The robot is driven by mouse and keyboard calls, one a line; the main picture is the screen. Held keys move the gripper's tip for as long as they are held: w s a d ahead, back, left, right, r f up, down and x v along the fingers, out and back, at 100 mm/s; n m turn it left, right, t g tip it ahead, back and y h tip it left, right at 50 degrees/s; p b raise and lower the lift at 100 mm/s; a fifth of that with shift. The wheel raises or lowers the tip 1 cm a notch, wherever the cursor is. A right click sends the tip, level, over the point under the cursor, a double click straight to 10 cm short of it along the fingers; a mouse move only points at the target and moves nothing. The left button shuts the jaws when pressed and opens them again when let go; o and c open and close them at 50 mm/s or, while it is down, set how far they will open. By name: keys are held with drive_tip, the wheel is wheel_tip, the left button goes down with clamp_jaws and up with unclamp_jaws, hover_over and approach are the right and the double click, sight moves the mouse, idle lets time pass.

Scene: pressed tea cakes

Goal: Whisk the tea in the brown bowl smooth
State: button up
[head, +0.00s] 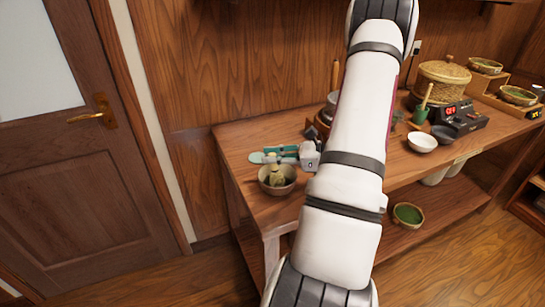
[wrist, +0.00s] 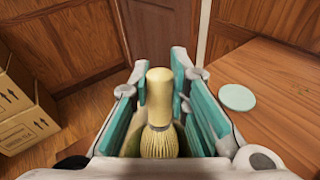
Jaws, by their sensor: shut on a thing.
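The brown bowl (head: 289,187) stands near the left end of the wooden table in the head view. The pale bamboo whisk (head: 277,176) shows inside the bowl's rim. In the wrist view the whisk (wrist: 160,142) has its handle up between the teal finger pads, with its tines toward the camera. My gripper (wrist: 163,75) is shut on the whisk. In the head view my gripper (head: 283,153) is at the bowl's far side. The tea in the bowl cannot be made out; the whisk and fingers hide much of the inside.
A pale green disc (wrist: 237,97) lies on the table beside my gripper. A white bowl (head: 422,142), a dark dish (head: 444,134), a black device (head: 462,118) and a woven basket (head: 443,82) stand to the right. A green-filled bowl (head: 408,214) is on the lower shelf. Cardboard boxes (wrist: 25,110) stand on the floor.

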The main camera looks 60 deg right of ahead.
drive_tip(key=shift+w+r+p, duration=0.2)
drive_tip(key=shift+r+p, duration=0.3)
drive_tip(key=shift+r, duration=0.55)
drive_tip(key=shift+w+r+p, duration=0.25)
drive_tip(key=shift+r+p, duration=0.3)
drive_tip(key=shift+r, duration=0.45)
drive_tip(key=shift+w+r+p, duration=0.2)
drive_tip(key=shift+r+p, duration=0.3)
drive_tip(key=shift+r, duration=0.55)
drive_tip(key=shift+r, duration=0.1)
wheel_tip(320, 180, up, 5)
drive_tip(key=p, duration=0.2)
drive_tip(key=shift+p, duration=0.4)
drive_tip(key=shift+w, duration=0.1)
